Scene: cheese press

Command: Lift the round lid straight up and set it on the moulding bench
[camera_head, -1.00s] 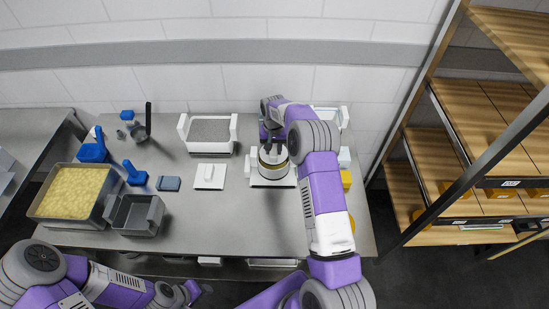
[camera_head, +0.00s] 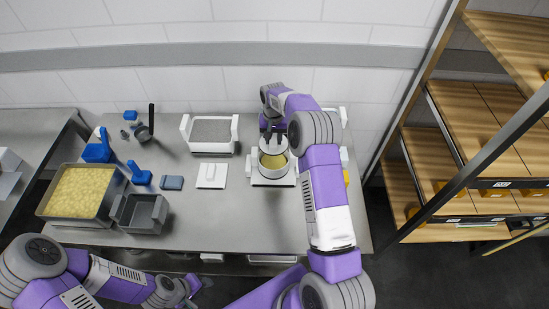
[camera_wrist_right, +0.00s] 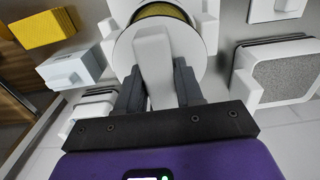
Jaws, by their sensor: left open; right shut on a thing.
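A white round press mould (camera_head: 280,176) stands upright on its white base near the middle of the bench, and yellow shows inside its rim. It also shows in the wrist view (camera_wrist_right: 208,30), partly covered. My right gripper (camera_head: 267,138) is above the mould's far side. In the wrist view my right gripper (camera_wrist_right: 158,88) is shut on a white upright grip piece (camera_wrist_right: 153,58), which I take for the round lid's handle. My left gripper (camera_head: 196,291) is open and empty, low in front of the bench.
The steel bench (camera_head: 225,222) has free room at its front and middle. A white tray (camera_head: 209,151), white block (camera_head: 211,176), grey bin (camera_head: 139,213), blue tools (camera_head: 99,151) and a yellow-filled pan (camera_head: 77,192) stand left. Wooden shelving (camera_head: 462,155) rises on the right.

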